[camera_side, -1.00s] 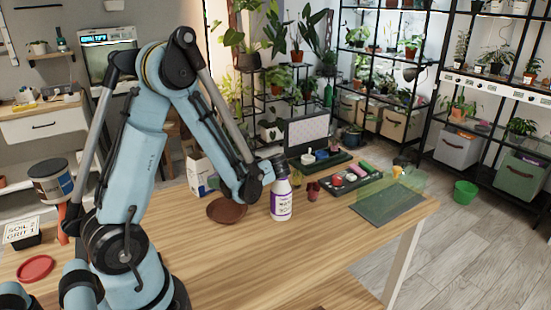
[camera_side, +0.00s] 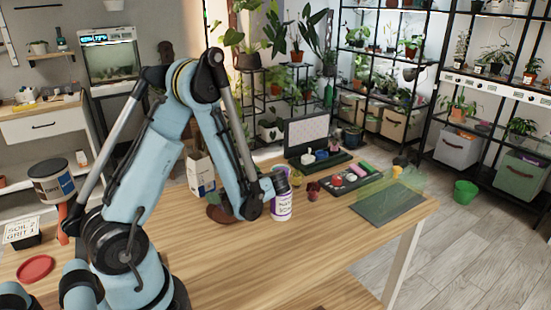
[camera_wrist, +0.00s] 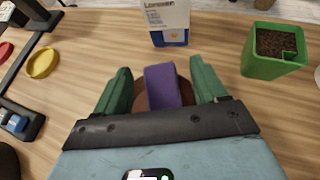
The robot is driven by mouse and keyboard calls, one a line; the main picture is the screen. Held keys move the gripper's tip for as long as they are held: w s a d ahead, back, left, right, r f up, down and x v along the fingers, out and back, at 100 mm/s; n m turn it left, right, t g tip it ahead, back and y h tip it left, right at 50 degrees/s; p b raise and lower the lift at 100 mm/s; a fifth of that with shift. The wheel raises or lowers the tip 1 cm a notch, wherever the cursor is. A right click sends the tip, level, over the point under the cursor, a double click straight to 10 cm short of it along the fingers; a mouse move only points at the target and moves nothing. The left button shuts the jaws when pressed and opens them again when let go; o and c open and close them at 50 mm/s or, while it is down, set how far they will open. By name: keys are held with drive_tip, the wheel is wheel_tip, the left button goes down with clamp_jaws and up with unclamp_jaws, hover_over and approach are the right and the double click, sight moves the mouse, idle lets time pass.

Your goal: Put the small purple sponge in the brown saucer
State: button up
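The small purple sponge (camera_wrist: 162,86) shows in the wrist view between the two green fingers of my gripper (camera_wrist: 160,85). A gap shows on each side of the sponge, so my gripper is open around it. The brown saucer (camera_wrist: 139,97) lies below, with parts of its rim visible on both sides of the sponge. The sponge appears over or in the saucer; I cannot tell its exact height. In the side view the saucer (camera_side: 219,215) is partly hidden by my forearm, and the sponge and fingers cannot be made out.
A white bottle with a purple label (camera_side: 281,204) stands close to the right of my forearm. A carton (camera_side: 200,174) stands behind the saucer; the wrist view also shows a green pot of soil (camera_wrist: 275,50) and a yellow disc (camera_wrist: 43,63). The table front is clear.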

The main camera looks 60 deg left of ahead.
drive_tip(key=v, duration=1.2)
drive_tip(key=d+r+n+t+h, duration=0.5)
drive_tip(key=d+n+t+h, duration=0.6)
drive_tip(key=d+n, duration=0.2)
drive_tip(key=shift+s+n+t, duration=0.25)
drive_tip(key=shift+n+t, duration=0.05)
drive_tip(key=shift+t, duration=0.1)
drive_tip(key=shift+a, duration=0.1)
idle(0.6)
